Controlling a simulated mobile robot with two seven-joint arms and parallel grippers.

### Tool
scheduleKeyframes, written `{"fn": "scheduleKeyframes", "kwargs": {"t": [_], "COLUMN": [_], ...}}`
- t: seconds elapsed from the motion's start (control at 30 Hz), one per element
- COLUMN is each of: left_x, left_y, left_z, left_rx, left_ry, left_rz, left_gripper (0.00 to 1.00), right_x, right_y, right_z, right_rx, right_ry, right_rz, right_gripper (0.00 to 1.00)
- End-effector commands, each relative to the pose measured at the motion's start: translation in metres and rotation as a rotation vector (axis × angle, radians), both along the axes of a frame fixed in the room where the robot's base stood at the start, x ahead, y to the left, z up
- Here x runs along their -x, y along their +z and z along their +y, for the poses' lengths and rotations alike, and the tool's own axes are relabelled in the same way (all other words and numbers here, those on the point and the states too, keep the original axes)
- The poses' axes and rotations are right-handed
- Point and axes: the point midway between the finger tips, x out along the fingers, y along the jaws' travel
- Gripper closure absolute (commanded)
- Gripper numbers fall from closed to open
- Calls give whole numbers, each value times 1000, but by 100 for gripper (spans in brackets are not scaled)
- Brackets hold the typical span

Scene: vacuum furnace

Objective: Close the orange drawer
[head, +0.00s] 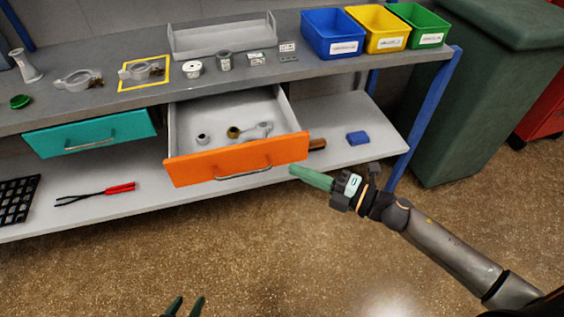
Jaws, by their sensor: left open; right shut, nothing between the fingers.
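The orange drawer (237,161) hangs open under the workbench, pulled out toward me. Its grey interior holds a few small metal parts, and a metal handle (243,173) runs across its orange front. My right gripper (293,170) is shut and empty, with its green fingertips close to the right end of the orange front, near its lower edge. I cannot tell whether they touch it. My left gripper (185,307) shows only as two green fingertips at the bottom edge, spread apart, well in front of the bench over the floor.
A teal drawer (90,134) sits to the left under the benchtop (130,98). The lower shelf (340,115) holds a blue block (357,138) and red-handled pliers (95,194). A blue bench leg (424,118) and green bin (475,100) stand right. The floor ahead is clear.

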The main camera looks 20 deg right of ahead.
Motion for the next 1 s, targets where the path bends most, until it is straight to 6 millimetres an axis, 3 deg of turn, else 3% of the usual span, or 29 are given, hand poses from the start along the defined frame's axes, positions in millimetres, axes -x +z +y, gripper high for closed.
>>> {"fn": "scheduleKeyframes", "kwargs": {"t": [0.2,0.4,1.0], "left_x": [1,1,1], "left_y": [-1,-1,0], "left_z": [0,0,-1], "left_rx": [-1,-1,1], "left_ry": [0,0,-2], "left_rz": [5,4,1], "left_gripper": [50,50,50], "right_x": [-24,-34,-40], "right_y": [1,0,0], "right_z": [23,34,36], "right_rx": [-1,1,1], "right_ry": [1,1,1], "right_rz": [-2,-1,-1], "right_gripper": [100,100,100]}}
